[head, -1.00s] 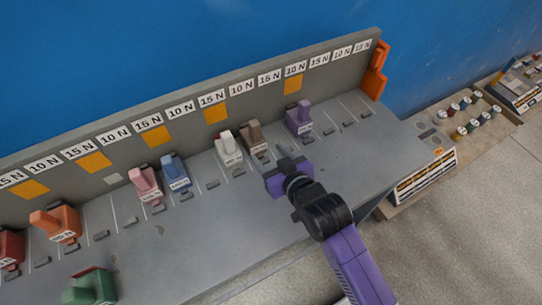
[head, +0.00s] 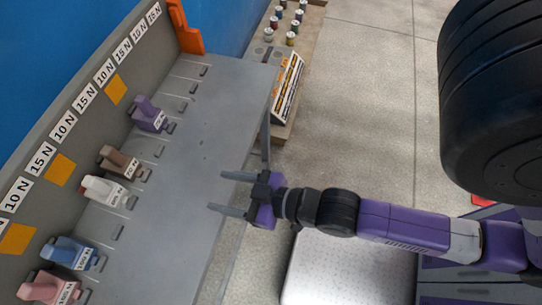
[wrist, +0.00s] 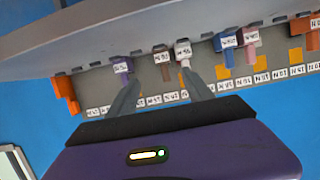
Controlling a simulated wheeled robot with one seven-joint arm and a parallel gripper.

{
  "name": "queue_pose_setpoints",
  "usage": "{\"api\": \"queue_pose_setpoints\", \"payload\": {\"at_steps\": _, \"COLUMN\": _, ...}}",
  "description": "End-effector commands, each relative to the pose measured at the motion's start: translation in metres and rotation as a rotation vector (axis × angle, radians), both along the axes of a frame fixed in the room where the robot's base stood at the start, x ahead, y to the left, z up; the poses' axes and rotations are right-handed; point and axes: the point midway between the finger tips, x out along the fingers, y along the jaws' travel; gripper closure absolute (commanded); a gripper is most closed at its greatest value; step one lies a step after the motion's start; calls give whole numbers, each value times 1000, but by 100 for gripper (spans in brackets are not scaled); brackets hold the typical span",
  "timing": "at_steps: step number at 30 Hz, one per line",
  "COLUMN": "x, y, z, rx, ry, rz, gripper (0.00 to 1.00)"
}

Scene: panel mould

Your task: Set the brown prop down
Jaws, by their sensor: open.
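The brown prop (head: 119,162) stands on the grey bench against the labelled back panel, between the white prop (head: 105,191) and the purple prop (head: 148,114). The brown prop also shows in the wrist view (wrist: 162,58), between the two fingers and some way beyond them. My gripper (head: 228,192) is open and empty, apart from the brown prop, over the bench's front edge. Its fingers point left toward the row of props. Nothing is between the fingers.
The grey bench (head: 190,185) is clear between the props and its front edge. A blue prop (head: 69,253) and a pink prop (head: 48,287) stand further along the panel. An orange bracket (head: 185,28) ends the panel. A low stand with several small cylinders (head: 292,39) is beyond the bench.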

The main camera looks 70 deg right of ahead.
Motion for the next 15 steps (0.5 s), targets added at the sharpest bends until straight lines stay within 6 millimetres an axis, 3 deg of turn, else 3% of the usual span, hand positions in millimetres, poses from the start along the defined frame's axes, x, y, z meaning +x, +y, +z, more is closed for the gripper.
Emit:
{"api": "queue_pose_setpoints", "payload": {"at_steps": 1, "x": -23, "y": 0, "z": 7, "rx": -2, "ry": 2, "rz": 2, "gripper": 40}}
{"api": "queue_pose_setpoints", "payload": {"at_steps": 6, "x": -78, "y": -2, "z": 40, "rx": -6, "ry": -21, "rz": 4, "gripper": 40}}
{"api": "queue_pose_setpoints", "payload": {"at_steps": 10, "x": -104, "y": -3, "z": 64, "rx": -8, "ry": -37, "rz": 8, "gripper": 40}}
{"api": "queue_pose_setpoints", "payload": {"at_steps": 15, "x": -117, "y": -3, "z": 80, "rx": -10, "ry": -50, "rz": 11, "gripper": 40}}
